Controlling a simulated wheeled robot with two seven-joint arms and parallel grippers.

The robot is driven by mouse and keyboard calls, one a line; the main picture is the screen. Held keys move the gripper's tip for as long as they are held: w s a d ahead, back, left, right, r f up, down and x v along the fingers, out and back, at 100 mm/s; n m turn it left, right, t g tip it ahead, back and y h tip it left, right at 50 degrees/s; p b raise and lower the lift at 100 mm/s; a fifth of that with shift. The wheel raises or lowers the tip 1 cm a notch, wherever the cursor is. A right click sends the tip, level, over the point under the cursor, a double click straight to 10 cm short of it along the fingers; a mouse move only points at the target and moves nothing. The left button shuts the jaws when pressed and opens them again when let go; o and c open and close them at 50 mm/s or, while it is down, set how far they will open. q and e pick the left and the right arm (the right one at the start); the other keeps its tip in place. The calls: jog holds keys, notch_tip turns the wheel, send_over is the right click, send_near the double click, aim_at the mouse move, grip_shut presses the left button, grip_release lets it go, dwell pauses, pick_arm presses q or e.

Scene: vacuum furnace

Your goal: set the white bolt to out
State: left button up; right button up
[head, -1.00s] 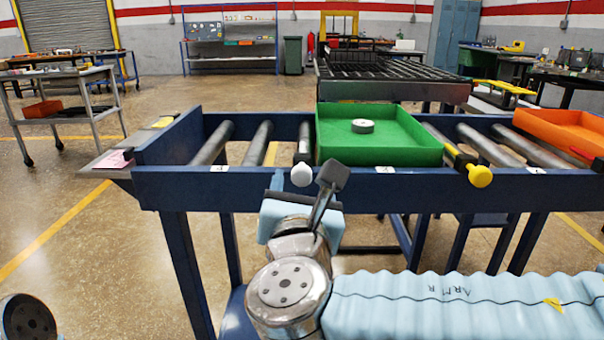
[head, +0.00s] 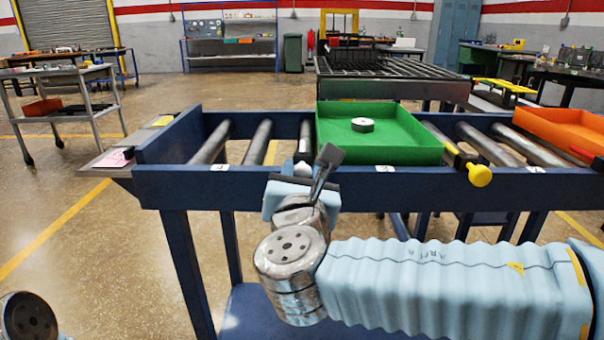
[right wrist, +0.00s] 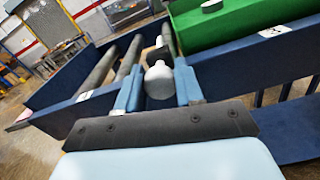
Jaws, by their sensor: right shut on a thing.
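The white bolt (head: 303,169) is at the front rail of the roller table, left of the green tray; in the head view my gripper partly covers it. In the right wrist view its rounded white knob (right wrist: 158,82) sits between the two blue fingers. My right gripper (right wrist: 158,88) is shut on this knob. In the head view the right gripper (head: 302,176) is in front of the rail, its arm coming from the lower right. How far the bolt is in or out is hard to tell. My left gripper is not in view.
The green tray (head: 425,154) holds a grey-white disc (head: 362,125). A yellow-knobbed bolt (head: 480,175) is on the rail to the right, near an orange tray (head: 562,128). The blue front rail (head: 215,188) runs across close to my gripper. Bare rollers lie left of the green tray.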

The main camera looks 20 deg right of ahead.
jog(key=v, duration=0.6)
jog(key=shift+s+a, duration=0.1)
jog(key=shift+s, duration=0.2)
grip_shut()
jog(key=shift+s+a, duration=0.1)
jog(key=shift+s, duration=0.2)
jog(key=o, duration=1.1)
grip_release()
jog(key=shift+s, duration=0.1)
jog(key=v, duration=1.4)
jog(key=shift+b, duration=0.4)
